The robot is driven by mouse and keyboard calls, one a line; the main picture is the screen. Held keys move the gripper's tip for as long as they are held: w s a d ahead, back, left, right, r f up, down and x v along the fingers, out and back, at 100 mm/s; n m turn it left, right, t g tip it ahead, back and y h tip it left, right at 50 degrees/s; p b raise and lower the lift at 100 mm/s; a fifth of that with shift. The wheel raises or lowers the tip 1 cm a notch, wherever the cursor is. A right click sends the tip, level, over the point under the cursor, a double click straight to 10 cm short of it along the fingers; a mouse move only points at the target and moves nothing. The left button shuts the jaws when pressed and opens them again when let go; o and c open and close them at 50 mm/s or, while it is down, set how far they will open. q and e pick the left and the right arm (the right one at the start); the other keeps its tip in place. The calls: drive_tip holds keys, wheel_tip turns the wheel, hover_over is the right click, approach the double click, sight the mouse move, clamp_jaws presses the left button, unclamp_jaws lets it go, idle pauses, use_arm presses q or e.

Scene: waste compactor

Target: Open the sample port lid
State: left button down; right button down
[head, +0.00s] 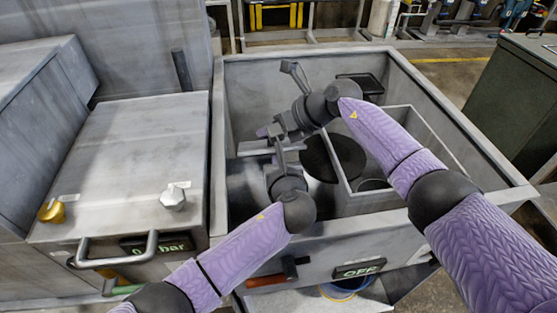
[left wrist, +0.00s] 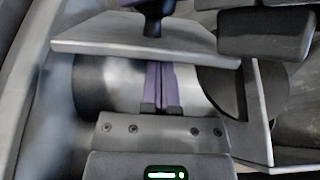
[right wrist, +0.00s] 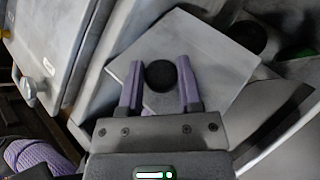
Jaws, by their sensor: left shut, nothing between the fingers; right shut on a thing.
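The sample port lid is a flat grey square plate with a round black knob; it shows in the right wrist view (right wrist: 215,65) and partly, behind my grippers, in the head view (head: 254,148). My right gripper (head: 272,131) has its purple fingers on both sides of the knob (right wrist: 160,75) and is shut on it. In the left wrist view the lid (left wrist: 90,48) is nearly edge-on, above a metal cylinder shape (left wrist: 115,85). My left gripper (left wrist: 161,65) is shut and empty, its fingertips close to the lid's near edge; contact is unclear.
The grey basin's rim (head: 380,225) surrounds both grippers. A walled box (head: 440,140) stands inside at the right, beside a dark round opening (head: 335,158). A grey cabinet (head: 140,140) with a white knob (head: 173,197) and a bar handle (head: 118,258) stands left.

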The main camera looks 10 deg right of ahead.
use_arm(q)
drive_tip(key=shift+w+r, duration=0.5)
drive_tip(key=shift+r, duration=0.35)
use_arm(e)
drive_tip(key=shift+f, duration=0.2)
drive_tip(key=c, duration=0.7)
unclamp_jaws()
drive_tip(key=o, duration=0.4)
drive_tip(key=shift+d, duration=0.1)
use_arm(q)
drive_tip(key=shift+f, duration=0.15)
use_arm(e)
drive_tip(key=shift+r, duration=0.1)
